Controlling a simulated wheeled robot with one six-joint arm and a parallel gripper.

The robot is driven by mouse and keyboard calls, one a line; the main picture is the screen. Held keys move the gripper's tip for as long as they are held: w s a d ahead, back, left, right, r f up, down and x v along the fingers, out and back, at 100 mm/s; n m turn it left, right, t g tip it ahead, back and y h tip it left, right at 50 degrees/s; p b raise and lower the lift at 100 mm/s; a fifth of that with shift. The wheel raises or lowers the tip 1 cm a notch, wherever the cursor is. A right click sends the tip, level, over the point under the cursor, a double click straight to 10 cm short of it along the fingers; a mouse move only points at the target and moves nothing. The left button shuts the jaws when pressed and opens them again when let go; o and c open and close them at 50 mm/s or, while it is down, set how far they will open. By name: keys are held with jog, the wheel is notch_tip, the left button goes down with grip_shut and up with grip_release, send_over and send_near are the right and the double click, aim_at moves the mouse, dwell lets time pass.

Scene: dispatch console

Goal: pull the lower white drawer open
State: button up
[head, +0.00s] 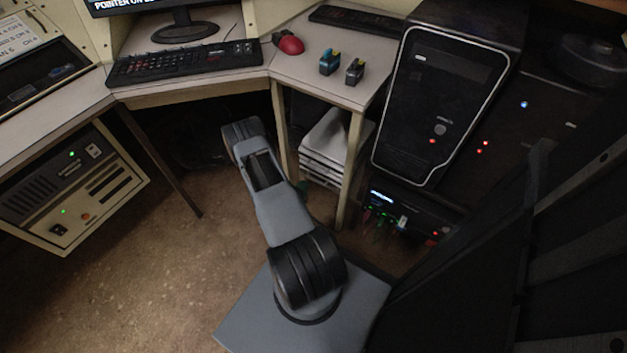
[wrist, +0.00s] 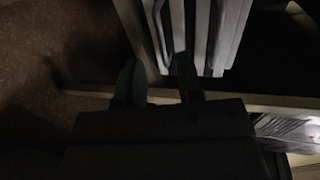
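The white drawer unit (head: 337,137) stands under the right part of the desk, partly hidden by a desk leg. Its stacked fronts look shut. In the wrist view the white drawers (wrist: 200,35) fill the top middle, with a thin bar-like handle (wrist: 157,38) along one front. I cannot tell which front is the lower one. My gripper (wrist: 160,75) is open, its two dark green fingers apart. The handle appears between the fingertips in that view; contact is not clear. In the head view only a bit of green finger shows beside the drawers.
Desk legs (head: 283,125) stand close around the drawer unit. A black computer tower (head: 440,105) is to the right, above a small box with cables (head: 405,215). The desk top (head: 300,75) overhangs the drawers. Brown floor (head: 130,250) is free at left.

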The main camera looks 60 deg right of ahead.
aim_at(313, 178)
jog(key=b+x, duration=0.1)
jog(key=x, duration=0.6)
jog(key=shift+d+b, duration=0.35)
jog(key=shift+b, duration=0.05)
grip_shut()
jog(key=shift+d, duration=0.1)
